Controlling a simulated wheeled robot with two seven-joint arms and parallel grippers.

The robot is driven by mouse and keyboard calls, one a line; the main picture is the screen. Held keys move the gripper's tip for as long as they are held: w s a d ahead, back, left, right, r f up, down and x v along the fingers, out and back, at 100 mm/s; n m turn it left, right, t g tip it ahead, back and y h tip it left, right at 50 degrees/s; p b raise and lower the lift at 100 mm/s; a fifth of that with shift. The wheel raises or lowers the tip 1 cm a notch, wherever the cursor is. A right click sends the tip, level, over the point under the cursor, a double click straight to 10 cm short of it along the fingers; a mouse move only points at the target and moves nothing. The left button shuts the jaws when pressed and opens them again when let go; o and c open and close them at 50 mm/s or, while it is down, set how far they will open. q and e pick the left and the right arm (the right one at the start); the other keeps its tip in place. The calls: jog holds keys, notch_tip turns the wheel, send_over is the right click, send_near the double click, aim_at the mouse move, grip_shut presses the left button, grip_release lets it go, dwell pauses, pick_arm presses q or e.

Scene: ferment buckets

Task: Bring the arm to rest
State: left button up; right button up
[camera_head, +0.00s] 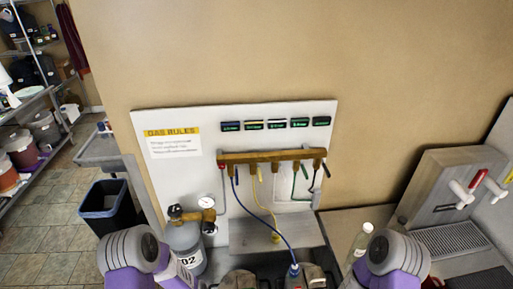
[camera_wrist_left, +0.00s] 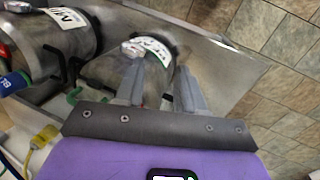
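My left gripper (camera_wrist_left: 160,78) shows in the left wrist view with its two grey fingers apart and nothing visibly held between them. Beyond the fingers is a metal vessel (camera_wrist_left: 103,69) with a white and green label. I cannot tell whether the fingers touch it. In the head view my left arm (camera_head: 138,251) comes in at the bottom left and my right arm (camera_head: 393,255) at the bottom right. Both grippers are outside the head view.
A second metal vessel (camera_wrist_left: 42,58) lies left in the wrist view. The gas panel (camera_head: 205,125) carries a brass manifold (camera_head: 270,156) with coloured hoses. A gas cylinder (camera_head: 184,243), a clear bottle (camera_head: 361,240) and a dark bin (camera_head: 108,208) stand nearby. Tiled floor is open at left.

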pick_arm(q)
jog(key=s+d+h, duration=0.1)
jog(key=s+d, duration=0.2)
jog(key=s, duration=0.6)
notch_tip(320, 180, down, 19)
jog(key=b, duration=1.9)
jog(key=shift+t+b, duration=0.35)
jog(key=shift+t, duration=0.05)
jog(key=shift+r, duration=0.15)
